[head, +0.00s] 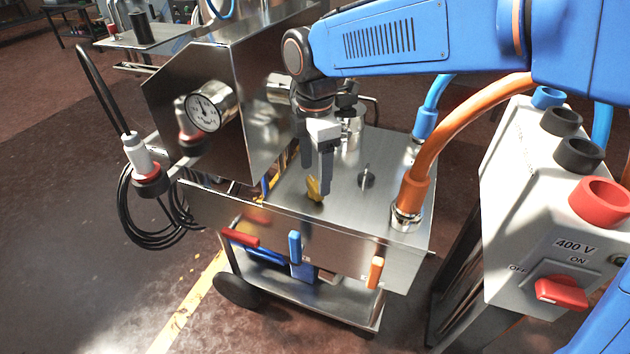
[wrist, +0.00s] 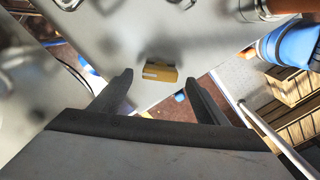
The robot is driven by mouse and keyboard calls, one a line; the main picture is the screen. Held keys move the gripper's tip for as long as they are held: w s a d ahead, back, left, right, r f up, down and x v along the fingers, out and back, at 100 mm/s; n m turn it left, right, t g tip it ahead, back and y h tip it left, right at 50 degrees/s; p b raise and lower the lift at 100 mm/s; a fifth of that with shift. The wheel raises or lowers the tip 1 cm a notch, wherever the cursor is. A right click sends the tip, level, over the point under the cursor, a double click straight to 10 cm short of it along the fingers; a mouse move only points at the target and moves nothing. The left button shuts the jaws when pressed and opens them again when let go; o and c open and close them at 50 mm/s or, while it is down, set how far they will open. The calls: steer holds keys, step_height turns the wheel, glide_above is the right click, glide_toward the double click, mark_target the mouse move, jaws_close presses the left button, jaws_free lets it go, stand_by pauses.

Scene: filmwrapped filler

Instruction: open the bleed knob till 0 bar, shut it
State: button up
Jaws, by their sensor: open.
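A small yellow knob (head: 314,189), which I take to be the bleed knob, stands on the steel top of the filler cart. It also shows in the wrist view as a yellow block (wrist: 160,72), between and just beyond my fingertips. My gripper (head: 317,178) points down right above and beside the knob, open, with nothing between its fingers; the fingers also show in the wrist view (wrist: 158,88). I cannot tell whether a finger touches the knob. A round white pressure gauge (head: 204,113) faces forward at the left; its reading is too small to tell.
A dark toggle-like knob (head: 366,178) stands right of the yellow one. Red (head: 240,238), blue (head: 295,246) and orange (head: 375,272) handles line the front. An orange hose (head: 428,150) rises at the right, beside a 400 V switch box (head: 540,200). A steel housing (head: 262,110) stands behind left.

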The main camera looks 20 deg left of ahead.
mark_target(315, 183)
steer(key=shift+f, duration=1.9)
steer(key=c, duration=1)
steer(key=shift+c, duration=0.2)
